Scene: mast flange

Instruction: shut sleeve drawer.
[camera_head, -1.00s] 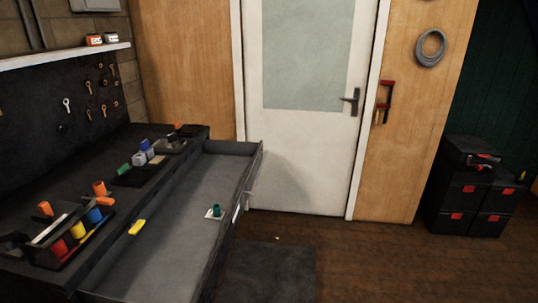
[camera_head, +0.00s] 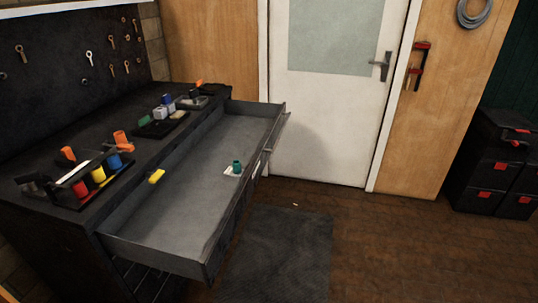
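The drawer (camera_head: 200,205) is a long grey tray pulled well out of the dark workbench (camera_head: 60,225) on the left. Its front panel faces right, with a handle (camera_head: 266,160) on the outside. Inside lie a small white piece with a teal cylinder (camera_head: 236,168), near the front panel, and a yellow object (camera_head: 157,176) at the bench side. I cannot tell which piece is a sleeve. Neither gripper shows in the head view.
The bench top holds a tray of coloured pieces (camera_head: 82,189) and smaller blocks (camera_head: 163,112). A dark mat (camera_head: 280,250) lies on the floor right of the drawer. A white door (camera_head: 325,130) is behind. Black toolboxes (camera_head: 495,165) stand at the right.

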